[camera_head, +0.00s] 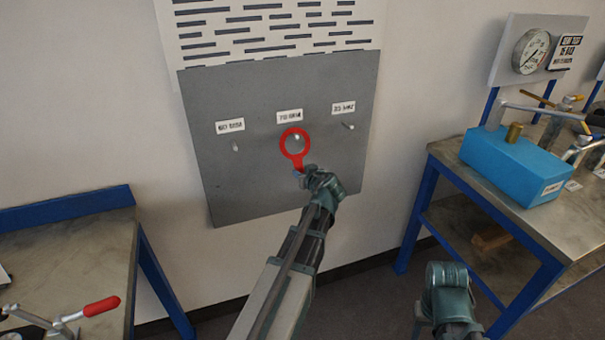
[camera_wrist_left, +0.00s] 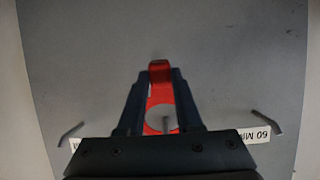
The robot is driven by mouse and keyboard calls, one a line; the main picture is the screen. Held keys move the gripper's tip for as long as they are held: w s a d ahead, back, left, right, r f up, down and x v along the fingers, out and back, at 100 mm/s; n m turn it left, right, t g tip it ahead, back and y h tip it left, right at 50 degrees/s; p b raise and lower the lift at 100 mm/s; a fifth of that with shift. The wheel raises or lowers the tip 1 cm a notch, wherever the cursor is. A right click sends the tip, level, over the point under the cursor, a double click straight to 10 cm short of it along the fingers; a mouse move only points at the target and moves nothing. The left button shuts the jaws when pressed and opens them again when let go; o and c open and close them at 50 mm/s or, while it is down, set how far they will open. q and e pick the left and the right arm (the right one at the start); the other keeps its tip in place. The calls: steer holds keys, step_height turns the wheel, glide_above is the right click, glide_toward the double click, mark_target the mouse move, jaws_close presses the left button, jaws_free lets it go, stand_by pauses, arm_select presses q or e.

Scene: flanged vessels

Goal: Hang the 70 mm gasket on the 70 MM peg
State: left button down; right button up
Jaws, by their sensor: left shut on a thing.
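The red gasket (camera_head: 285,153) is a flat ring with a tab. My left gripper (camera_head: 299,174) is shut on its tab below the ring. The ring is upright in front of the middle peg (camera_head: 297,137), under the middle label (camera_head: 289,116), whose small print looks like 70 MM. The peg shows through the ring's hole. In the left wrist view, the gasket (camera_wrist_left: 160,75) is between the fingers and the peg (camera_wrist_left: 166,124) shows in the hole. I cannot tell whether the ring is around the peg or just in front. My right gripper is not in view.
The grey peg board (camera_head: 240,185) has a left peg (camera_head: 235,146) and a right peg (camera_head: 348,126), both bare. A bench with a blue box (camera_head: 515,165) and a gauge (camera_head: 530,52) stands right. Another bench (camera_head: 75,245) with a red-handled tool (camera_head: 100,306) stands left.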

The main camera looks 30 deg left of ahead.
arm_select(q)
steer(key=c, duration=0.5)
jaws_free()
steer(key=p+v, duration=0.5)
steer(key=v, duration=0.9)
steer(key=shift+p, duration=0.3)
steer(key=shift+s+f, duration=0.1)
